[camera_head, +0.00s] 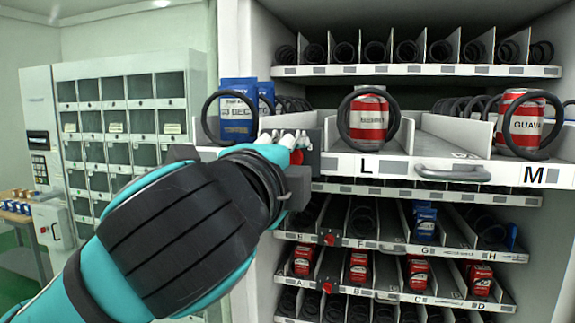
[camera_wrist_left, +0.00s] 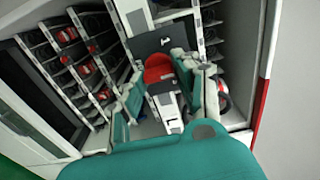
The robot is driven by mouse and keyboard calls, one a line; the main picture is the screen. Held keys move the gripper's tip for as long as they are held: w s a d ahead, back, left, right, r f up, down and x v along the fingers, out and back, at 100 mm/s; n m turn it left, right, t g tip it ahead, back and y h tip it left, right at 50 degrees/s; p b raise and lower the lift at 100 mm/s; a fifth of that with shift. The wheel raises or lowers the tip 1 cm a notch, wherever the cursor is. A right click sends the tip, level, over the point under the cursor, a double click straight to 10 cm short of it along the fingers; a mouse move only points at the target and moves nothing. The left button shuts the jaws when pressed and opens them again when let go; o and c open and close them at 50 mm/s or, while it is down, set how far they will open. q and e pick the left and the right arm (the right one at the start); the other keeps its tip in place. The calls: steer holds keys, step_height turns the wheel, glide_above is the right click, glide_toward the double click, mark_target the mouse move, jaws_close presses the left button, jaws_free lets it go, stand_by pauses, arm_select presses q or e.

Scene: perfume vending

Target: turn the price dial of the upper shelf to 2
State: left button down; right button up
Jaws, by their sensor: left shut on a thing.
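The red price dial (camera_head: 297,157) sits on a dark plate at the left end of the pulled-out upper shelf front (camera_head: 400,171), left of the label L. In the left wrist view the dial (camera_wrist_left: 158,70) shows on its dark plate, with a white mark like a 1 above it. My left gripper (camera_head: 287,142) comes in from the left, its fingers at the dial. In the wrist view the gripper (camera_wrist_left: 160,88) has its fingers on both sides of the dial, shut on it. The fingers and arm hide part of the dial in the head view. My right gripper is not seen.
A red-and-white can (camera_head: 369,122) stands behind a coil on the upper shelf, and another (camera_head: 523,122) stands farther right. Blue packs (camera_head: 238,90) stand behind my arm. A grey handle (camera_head: 452,173) juts from the shelf front. Lower shelves carry red and blue items and smaller red dials (camera_head: 329,240).

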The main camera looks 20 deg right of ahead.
arm_select(q)
steer(key=shift+f, duration=0.1)
steer(key=c, duration=1)
jaws_free()
steer(key=shift+o, duration=0.2)
steer(key=v, duration=1.2)
